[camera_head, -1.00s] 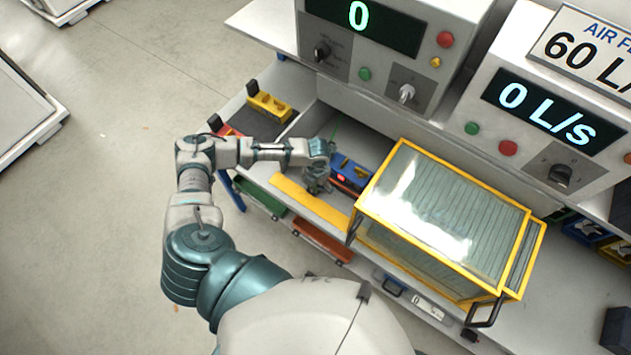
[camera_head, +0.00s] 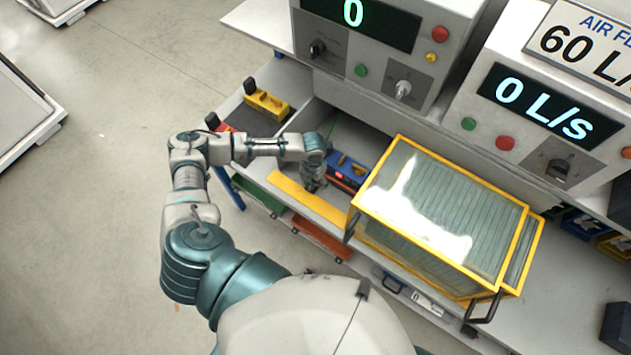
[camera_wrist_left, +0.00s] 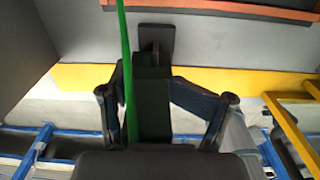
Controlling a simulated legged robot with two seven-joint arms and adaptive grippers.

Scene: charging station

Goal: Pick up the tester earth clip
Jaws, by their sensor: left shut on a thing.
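My left gripper (camera_head: 313,184) is over the bench shelf, left of the yellow-framed glass case and close to a blue box (camera_head: 347,168). In the left wrist view, my left gripper (camera_wrist_left: 154,62) is shut on a dark, blocky tester earth clip (camera_wrist_left: 152,95). A bright green cable (camera_wrist_left: 125,60) runs past the clip toward the top of that view. In the head view the clip is mostly hidden by the gripper, and only a thin green line of cable shows behind the wrist. My right gripper is not in view.
The yellow-framed glass case (camera_head: 520,238) stands close on the right. A yellow strip (camera_head: 300,198) lies along the shelf's front. Grey instrument panels (camera_head: 400,88) rise behind. A yellow item (camera_head: 268,104) lies at the back left.

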